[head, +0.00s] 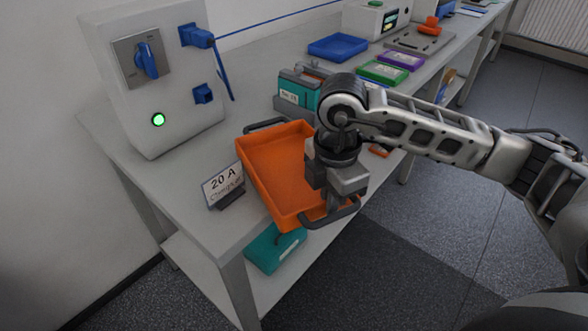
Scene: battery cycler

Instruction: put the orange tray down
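The orange tray (280,165) is an empty, shallow tray with a dark handle at each end. It is at the front part of the grey table, with its near end at the table's front edge. I cannot tell whether its bottom touches the table. My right gripper (334,207) points down at the tray's near handle (345,213) and appears shut on it; the fingertips are partly hidden. The arm covers the tray's right side. My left gripper is not in view.
A white cycler box (160,90) with a blue knob and green light stands behind left. A "20 A" sign (223,186) stands close to the tray's left side. Teal holder (297,92), blue tray (338,46) and green box (384,72) are farther back. A teal case (272,250) lies below.

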